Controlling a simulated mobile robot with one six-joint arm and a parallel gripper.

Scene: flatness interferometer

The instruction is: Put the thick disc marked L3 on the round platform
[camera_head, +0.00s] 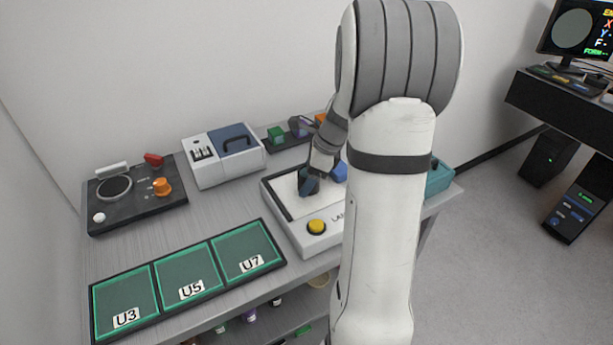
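I cannot make out a thick disc marked L3; my arm hides part of the bench. A round dark spot with a pale ring (114,189) lies on the black panel at the left; I cannot tell whether it is the round platform. My gripper (311,185) points down over the white device (290,233) with a yellow button, at the middle of the bench. Its tip looks dark blue, and a brighter blue part (340,172) shows beside it, partly behind my arm. Whether the gripper is open or holds something is not clear.
Green trays marked U3 (125,301), U5 (189,277) and U7 (249,252) lie along the front edge. The black panel (140,208) has an orange knob. A white and blue box (224,154) stands at the back. A monitor stands on a dark desk (560,106) at right.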

